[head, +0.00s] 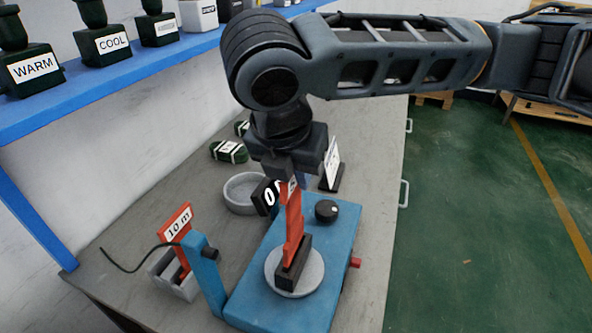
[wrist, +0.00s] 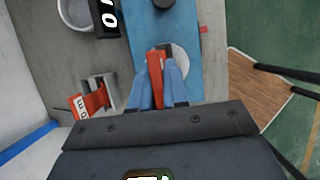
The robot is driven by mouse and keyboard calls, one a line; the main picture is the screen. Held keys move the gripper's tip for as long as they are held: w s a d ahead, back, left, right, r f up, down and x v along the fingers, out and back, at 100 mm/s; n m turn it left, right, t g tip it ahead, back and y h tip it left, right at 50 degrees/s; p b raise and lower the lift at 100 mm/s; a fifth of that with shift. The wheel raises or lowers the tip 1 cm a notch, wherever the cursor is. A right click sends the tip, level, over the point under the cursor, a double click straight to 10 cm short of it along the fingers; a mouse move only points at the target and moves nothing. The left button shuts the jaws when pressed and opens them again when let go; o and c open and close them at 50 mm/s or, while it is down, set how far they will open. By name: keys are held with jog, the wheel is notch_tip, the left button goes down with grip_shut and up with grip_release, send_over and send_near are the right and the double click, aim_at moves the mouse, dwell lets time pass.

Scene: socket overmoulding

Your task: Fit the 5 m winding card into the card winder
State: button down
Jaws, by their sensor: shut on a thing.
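The red winding card (head: 292,222) stands upright over the card winder (head: 262,293), a blue box with a round grey turntable (head: 312,278). The card's lower end meets the dark slotted holder (head: 294,262) on the turntable; I cannot tell how deep it sits. My gripper (head: 289,180) is shut on the card's upper part, which hides most of its label. In the wrist view, the red card (wrist: 155,72) shows between the blue fingers of my gripper (wrist: 160,85), with the grey turntable (wrist: 181,62) beyond.
A red card marked 10 m (head: 176,224) stands in a grey rack (head: 172,278) left of the winder. A black counter display (head: 265,196), a grey bowl (head: 241,192), a black knob (head: 327,210) and a white sign (head: 332,163) are close by. Dark bundles (head: 229,151) lie behind.

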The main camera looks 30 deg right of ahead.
aim_at(296, 201)
jog(key=shift+f+b, duration=1.75)
jog(key=shift+f, duration=1.25)
jog(key=c, duration=1.1)
grip_release()
jog(key=shift+o, duration=0.2)
jog(key=shift+r, duration=0.1)
jog(key=v, duration=0.7)
jog(key=shift+r, duration=0.35)
jog(key=shift+a, duration=0.15)
